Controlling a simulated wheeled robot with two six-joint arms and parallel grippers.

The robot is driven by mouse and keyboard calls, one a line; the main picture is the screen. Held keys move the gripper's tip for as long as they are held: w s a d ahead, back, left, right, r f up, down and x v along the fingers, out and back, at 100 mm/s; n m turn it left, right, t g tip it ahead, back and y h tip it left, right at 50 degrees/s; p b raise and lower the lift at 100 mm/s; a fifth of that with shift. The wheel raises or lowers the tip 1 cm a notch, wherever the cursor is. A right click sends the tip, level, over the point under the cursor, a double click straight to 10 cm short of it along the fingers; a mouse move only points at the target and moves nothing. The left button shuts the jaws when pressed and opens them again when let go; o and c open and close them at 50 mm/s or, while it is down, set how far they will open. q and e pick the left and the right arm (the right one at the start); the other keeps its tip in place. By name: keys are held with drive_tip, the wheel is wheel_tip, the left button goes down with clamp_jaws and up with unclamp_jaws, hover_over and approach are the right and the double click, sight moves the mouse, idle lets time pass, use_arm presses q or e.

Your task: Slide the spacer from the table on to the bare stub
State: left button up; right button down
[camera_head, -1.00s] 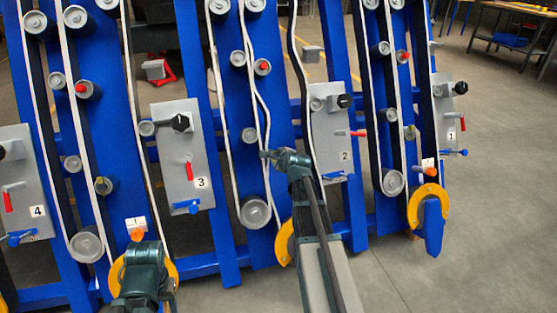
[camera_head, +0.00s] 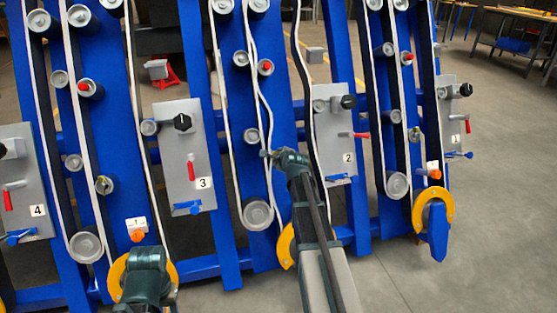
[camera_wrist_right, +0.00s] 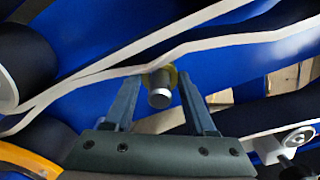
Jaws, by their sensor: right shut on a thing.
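My right gripper (camera_head: 268,154) reaches up to the blue frame between panels 3 and 2. In the right wrist view its two fingers (camera_wrist_right: 160,100) stand on either side of a short grey cylinder with a pale end, which I take for the spacer (camera_wrist_right: 160,88). A yellowish ring edge shows behind it. The stub is largely hidden there, and I cannot tell whether the spacer is around it. My left gripper (camera_head: 146,272) is low at the left, with its fingers not visible.
Pale belts (camera_head: 258,95) run down the blue frame close to my right gripper, past rollers such as a large grey one (camera_head: 256,213). Panel 3 (camera_head: 185,155) and panel 2 (camera_head: 335,140) with levers flank it. A yellow curved guard (camera_head: 287,246) is below. Open floor lies at the right.

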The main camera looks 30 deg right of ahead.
drive_tip(key=shift+b+x, duration=1.15)
drive_tip(key=shift+x, duration=1.25)
drive_tip(key=shift+c, duration=0.7)
unclamp_jaws()
drive_tip(key=p+v, duration=0.7)
drive_tip(key=v, duration=0.6)
drive_tip(key=shift+s+r, duration=0.15)
drive_tip(key=shift+s, duration=0.2)
drive_tip(key=shift+a, duration=0.2)
